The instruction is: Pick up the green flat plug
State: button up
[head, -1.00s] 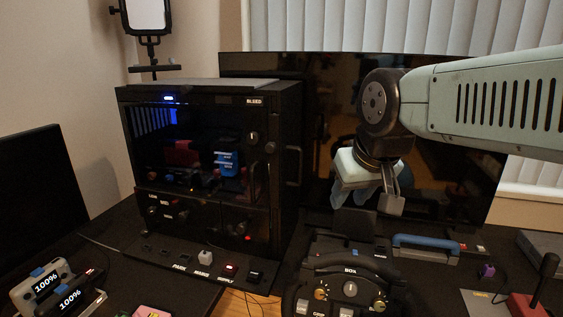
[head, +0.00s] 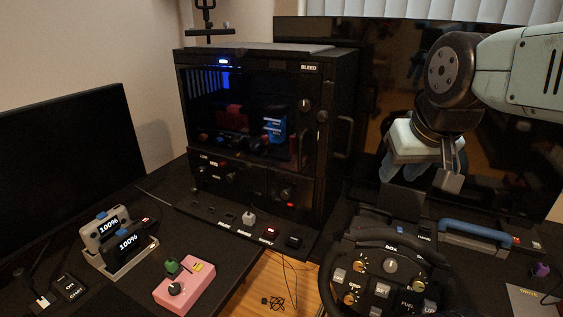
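A small green piece (head: 172,267), which looks like the green plug, is at the upper left of a pink box (head: 184,287) on the desk at the lower left. It is small, so its exact shape and whether it is plugged in cannot be made out. My gripper (head: 408,172) hangs at the right, above the racing wheel and in front of the dark screen, far from the green piece. Its bluish fingers point down. I see nothing held, but the gap between the fingers is not clear.
A black glass-fronted cabinet (head: 250,125) stands between my gripper and the left desk. A black racing wheel (head: 390,265) is below my gripper. Two devices reading 100% (head: 118,238) stand left of the pink box. A monitor (head: 70,180) is at far left.

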aim_at(171, 266)
jog(key=z, duration=0.45)
jog(key=i, duration=0.15)
jog(key=u, duration=1.95)
